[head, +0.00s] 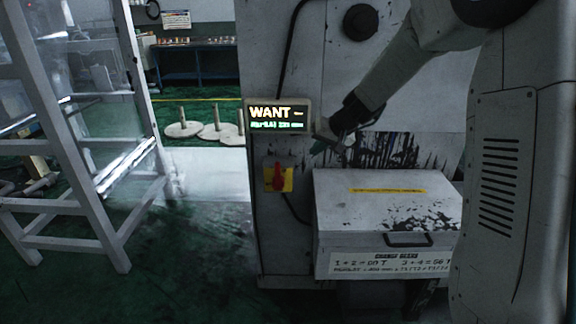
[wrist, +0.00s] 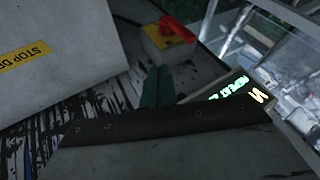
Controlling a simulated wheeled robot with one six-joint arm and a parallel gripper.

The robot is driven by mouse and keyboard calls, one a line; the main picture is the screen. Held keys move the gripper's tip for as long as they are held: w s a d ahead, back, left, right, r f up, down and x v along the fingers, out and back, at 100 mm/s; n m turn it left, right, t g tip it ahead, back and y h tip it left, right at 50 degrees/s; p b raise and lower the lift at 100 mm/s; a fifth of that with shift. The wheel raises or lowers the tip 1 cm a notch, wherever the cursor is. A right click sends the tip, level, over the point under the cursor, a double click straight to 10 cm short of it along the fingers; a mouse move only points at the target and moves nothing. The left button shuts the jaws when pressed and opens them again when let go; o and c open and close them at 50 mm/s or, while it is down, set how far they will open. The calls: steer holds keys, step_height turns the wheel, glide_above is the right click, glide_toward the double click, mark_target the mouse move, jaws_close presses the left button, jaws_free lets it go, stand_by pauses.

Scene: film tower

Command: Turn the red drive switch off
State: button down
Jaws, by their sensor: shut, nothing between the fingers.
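The red drive switch (head: 278,178) is a red handle on a yellow plate, low on the left of the grey machine's front. Its handle looks roughly upright in the head view. In the wrist view the red switch (wrist: 177,30) stands out from its yellow box at the top middle. My gripper (head: 316,148) is up and to the right of the switch, apart from it, in front of the machine. In the wrist view my gripper's teal fingers (wrist: 159,72) are together, empty, and point toward the switch box.
A lit display (head: 278,115) reading "WANT" sits just above the switch. A white box (head: 375,210) with a handle juts out at the right, below my gripper. A white frame (head: 85,130) stands at the left. A dark cable hangs beside the switch.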

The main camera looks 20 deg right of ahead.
glide_toward(278, 175)
steer(key=w+d+f, duration=0.3)
steer(key=d+f, duration=0.1)
steer(key=a, duration=0.3)
steer(key=shift+w+a, duration=0.3)
steer(key=shift+w, duration=0.05)
steer(key=shift+w+a, duration=0.1)
steer(key=shift+a, duration=0.2)
steer(key=shift+a+r, duration=0.1)
steer(key=shift+r, duration=0.05)
